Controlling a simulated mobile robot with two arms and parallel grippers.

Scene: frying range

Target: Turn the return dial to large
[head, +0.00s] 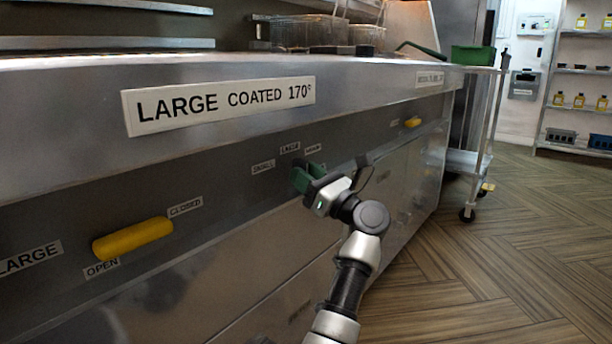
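The return dial, a green handle (304,178), is on the dark front panel of the fryer, near the middle of the head view. Several small labels stand above it; the left one reads SMALL (263,167), and the others are too small to read surely. The dial's exact pointing direction is partly hidden. My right gripper is not in view.
A yellow handle (132,239) between OPEN and CLOSED labels is at the left; another yellow handle (412,122) is farther right. A sign (220,103) reads LARGE COATED 170°. A wheeled cart (468,162) stands beyond the fryer. Wooden floor (500,260) on the right is clear.

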